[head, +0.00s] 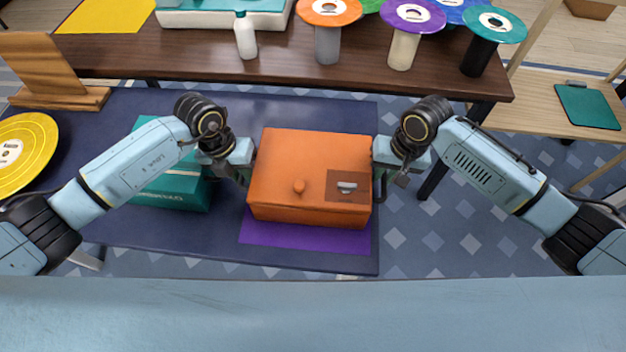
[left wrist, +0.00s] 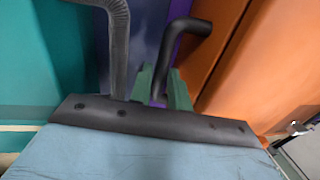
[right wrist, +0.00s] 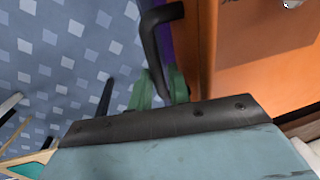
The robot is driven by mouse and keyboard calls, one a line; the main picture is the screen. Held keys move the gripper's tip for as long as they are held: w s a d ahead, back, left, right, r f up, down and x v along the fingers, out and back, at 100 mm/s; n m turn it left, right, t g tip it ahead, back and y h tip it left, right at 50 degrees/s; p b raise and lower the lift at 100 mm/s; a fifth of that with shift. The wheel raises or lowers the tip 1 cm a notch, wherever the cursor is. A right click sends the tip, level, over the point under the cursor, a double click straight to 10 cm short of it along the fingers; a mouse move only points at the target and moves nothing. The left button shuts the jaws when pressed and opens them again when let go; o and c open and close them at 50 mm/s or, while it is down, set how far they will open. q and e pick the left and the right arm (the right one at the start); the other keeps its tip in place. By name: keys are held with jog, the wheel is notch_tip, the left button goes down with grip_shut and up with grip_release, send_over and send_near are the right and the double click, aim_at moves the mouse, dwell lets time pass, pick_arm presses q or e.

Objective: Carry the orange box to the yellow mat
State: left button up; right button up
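The orange box (head: 310,165) sits at or just above a purple mat (head: 300,236) on the dark blue table; a small gap below cannot be ruled out. It has a round knob and a metal latch on top. My left gripper (left wrist: 160,85) is at its left side, its green pads close around a black side handle (left wrist: 178,35). My right gripper (right wrist: 160,88) is likewise closed around the black handle (right wrist: 150,40) on the right side. The yellow mat (head: 105,15) lies at the far left of the brown table, partly cut off.
A teal box (head: 172,190) stands left of the orange box, close to my left arm. The brown table (head: 280,80) behind holds a white bottle (head: 245,36), a teal-and-white tray (head: 200,18) and several spools. A wooden stand (head: 50,70) and yellow disc (head: 22,155) are at left.

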pick_arm(q)
jog(key=shift+f, duration=0.45)
pick_arm(e)
jog(key=shift+f, duration=0.45)
pick_arm(q)
grip_shut()
pick_arm(e)
grip_shut()
pick_arm(q)
jog(key=shift+r, duration=0.1)
pick_arm(e)
jog(key=shift+r, duration=0.15)
